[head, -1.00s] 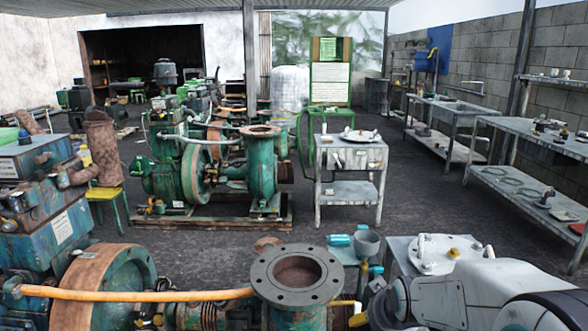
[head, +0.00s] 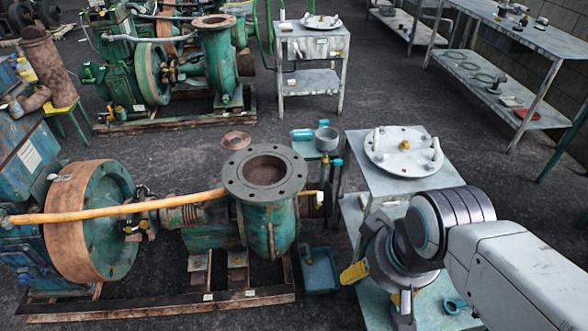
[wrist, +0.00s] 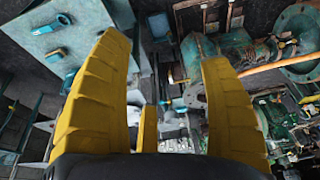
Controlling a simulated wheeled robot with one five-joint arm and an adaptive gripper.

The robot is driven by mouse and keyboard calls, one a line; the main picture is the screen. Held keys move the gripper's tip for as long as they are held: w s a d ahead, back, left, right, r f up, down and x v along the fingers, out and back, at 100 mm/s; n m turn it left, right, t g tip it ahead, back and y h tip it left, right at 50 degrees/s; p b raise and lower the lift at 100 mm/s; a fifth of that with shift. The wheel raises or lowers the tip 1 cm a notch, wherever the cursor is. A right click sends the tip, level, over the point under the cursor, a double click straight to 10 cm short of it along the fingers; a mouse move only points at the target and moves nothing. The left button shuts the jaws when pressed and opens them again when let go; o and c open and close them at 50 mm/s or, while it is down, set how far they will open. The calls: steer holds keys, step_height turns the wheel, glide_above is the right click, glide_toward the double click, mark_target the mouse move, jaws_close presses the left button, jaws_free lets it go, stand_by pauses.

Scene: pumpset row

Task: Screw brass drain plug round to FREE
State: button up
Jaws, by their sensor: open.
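A brass-yellow stub (head: 310,194) sticks out of the right side of the near green pump (head: 268,225). In the wrist view a small yellow stub (wrist: 179,80) shows beside the pump, between the fingers and beyond them. I cannot tell whether this is the drain plug, and no FREE mark is readable. My gripper (wrist: 162,48) is open and empty, its yellow fingers wide apart. In the head view one yellow finger (head: 355,271) shows in front of the bench, to the right of the pump and apart from it.
A grey bench (head: 372,182) right of the pump bears a round white plate (head: 390,160) with a brass knob. A teal tray (head: 319,272) sits low beside the pump. An orange hose (head: 120,211) runs left to the flywheel.

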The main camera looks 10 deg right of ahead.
steer(key=w+f+t+b, duration=0.2)
steer(key=w+f+b, duration=0.45)
steer(key=w, duration=0.45)
steer(key=w+f+t+b, duration=0.1)
steer(key=w+f+b, duration=0.5)
steer(key=w, duration=0.4)
steer(key=t+b, duration=0.6)
steer(key=b, duration=1.2)
glide_above(310, 264)
steer(key=s, duration=0.3)
step_height(310, 264, down, 45)
steer(key=f+b, duration=0.2)
steer(key=f, duration=0.4)
steer(key=s+f+t+b, duration=0.1)
steer(key=f+b, duration=0.2)
steer(key=f, duration=0.4)
steer(key=s+f+t+b, duration=0.1)
steer(key=f+b, duration=0.1)
steer(key=f, duration=0.5)
steer(key=shift+s+b, duration=0.1)
steer(key=shift+b, duration=0.25)
steer(key=b+x, duration=0.3)
steer(key=x, duration=0.2)
steer(key=shift+f, duration=0.2)
steer(key=shift+b+x, duration=0.55)
steer(key=shift+x, duration=0.35)
steer(key=shift+r, duration=0.2)
